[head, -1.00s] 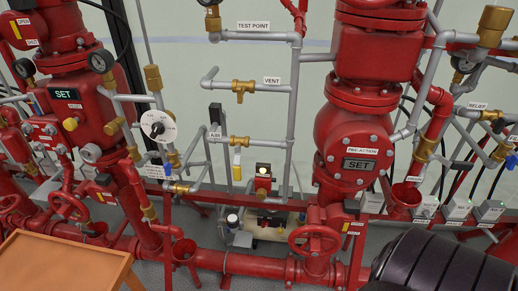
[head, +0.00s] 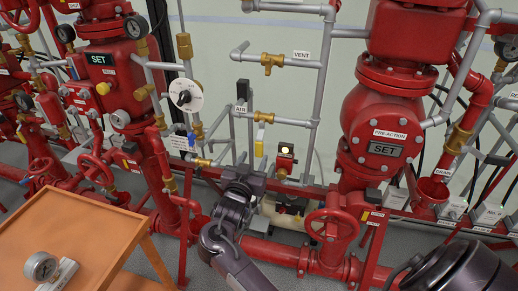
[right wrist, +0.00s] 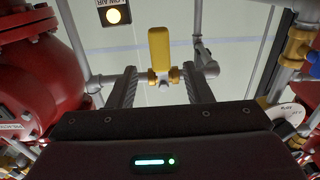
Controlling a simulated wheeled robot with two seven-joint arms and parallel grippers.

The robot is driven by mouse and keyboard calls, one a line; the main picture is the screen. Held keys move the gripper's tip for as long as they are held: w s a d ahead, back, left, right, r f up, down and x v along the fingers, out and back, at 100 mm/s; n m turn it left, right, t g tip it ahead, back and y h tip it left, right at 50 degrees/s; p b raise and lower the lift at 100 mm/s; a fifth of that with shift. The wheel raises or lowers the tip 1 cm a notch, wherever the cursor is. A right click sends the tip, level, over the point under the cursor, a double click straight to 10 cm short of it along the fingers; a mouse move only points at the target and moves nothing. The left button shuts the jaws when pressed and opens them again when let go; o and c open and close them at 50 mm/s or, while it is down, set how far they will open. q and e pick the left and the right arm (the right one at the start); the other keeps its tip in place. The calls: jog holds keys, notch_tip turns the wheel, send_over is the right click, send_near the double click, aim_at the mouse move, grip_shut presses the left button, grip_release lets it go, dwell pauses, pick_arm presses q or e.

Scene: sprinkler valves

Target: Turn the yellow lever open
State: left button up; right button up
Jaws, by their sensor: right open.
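The yellow lever (head: 260,143) hangs straight down from a brass valve (head: 263,118) on a grey pipe, beside the AIR label. My right gripper (head: 245,177) reaches up from the bottom of the head view and is just below the lever there. In the right wrist view the yellow lever (right wrist: 160,46) and its brass fitting lie beyond the two fingertips, in line with the gap between them. The right gripper (right wrist: 161,82) is open, with nothing between its fingers. I cannot tell whether it touches the valve. My left gripper is not in view.
A LOW AIR box with a lit lamp (head: 285,158) is right of the lever. A red handwheel (head: 332,225) and the large red pre-action valve (head: 383,130) stand farther right. A white dial (head: 185,95) is left. An orange table (head: 85,235) with a loose gauge (head: 40,266) is front left.

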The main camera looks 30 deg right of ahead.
aim_at(258, 150)
jog(key=x, duration=0.5)
jog(key=shift+w+d+p, duration=0.2)
jog(key=shift+p, duration=0.2)
jog(key=shift+w+d, duration=0.35)
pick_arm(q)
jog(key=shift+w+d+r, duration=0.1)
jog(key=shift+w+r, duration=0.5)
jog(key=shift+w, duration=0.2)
pick_arm(e)
jog(key=shift+f, duration=0.1)
grip_shut()
